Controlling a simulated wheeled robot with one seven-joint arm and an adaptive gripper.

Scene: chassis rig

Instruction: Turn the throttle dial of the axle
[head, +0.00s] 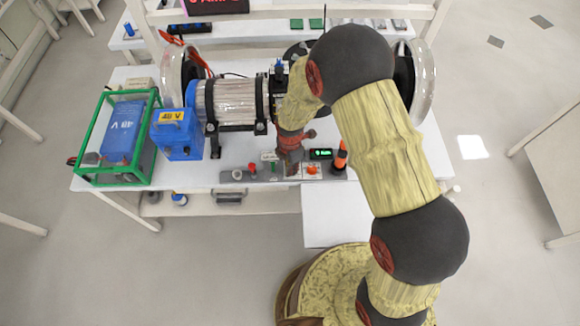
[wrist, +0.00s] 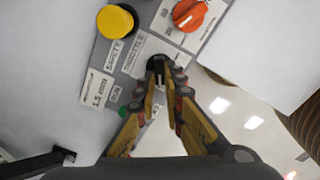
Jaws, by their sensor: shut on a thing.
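The control panel (wrist: 150,45) on the bench front carries labels that read SAFETY and THROTTLE. My gripper (wrist: 163,78) points down at it, with its fingertips closed around a small black knob (wrist: 155,62) beside the THROTTLE label (wrist: 133,52). The fingers hide most of the knob, so its angle cannot be told. In the head view my gripper (head: 290,157) is over the panel, left of an orange dial (head: 312,170). That orange dial, with a pale pointer mark, also shows in the wrist view (wrist: 188,14). The axle (head: 237,102) lies across the bench behind.
A yellow button (wrist: 115,22) is near the knob. An orange-black upright object (head: 341,155) and a small green display (head: 321,154) stand right of my gripper. A blue 48 V box (head: 177,138) and green-framed case (head: 100,175) are at left.

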